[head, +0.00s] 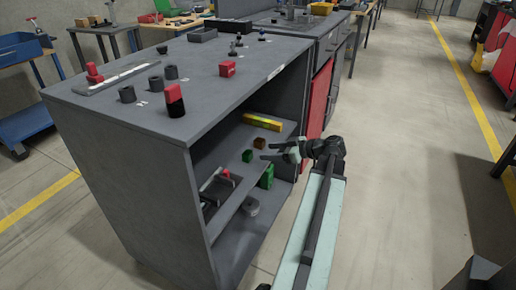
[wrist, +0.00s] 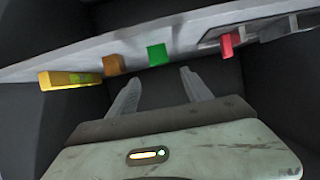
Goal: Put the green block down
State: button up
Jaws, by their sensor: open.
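A small green block (head: 247,156) rests on the middle shelf of the grey cabinet, close to the shelf's front edge. It also shows in the wrist view (wrist: 157,54), beyond the fingertips and roughly between them. My gripper (head: 266,151) is at the cabinet's open front, to the right of the green block. In the wrist view my gripper (wrist: 160,75) has its two fingers spread with nothing between them. The green block appears clear of both fingers.
A brown block (head: 260,142) and a yellow box (head: 262,122) share the shelf on one side. A dark tray with a red item (head: 224,174) is on the other. A larger green object (head: 267,177) stands below. The cabinet top (head: 190,115) overhangs the shelf.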

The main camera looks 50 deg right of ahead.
jog(key=v, duration=0.3)
jog(key=shift+s+r+p, duration=0.1)
jog(key=shift+s+p, duration=0.2)
jog(key=shift+p, duration=0.05)
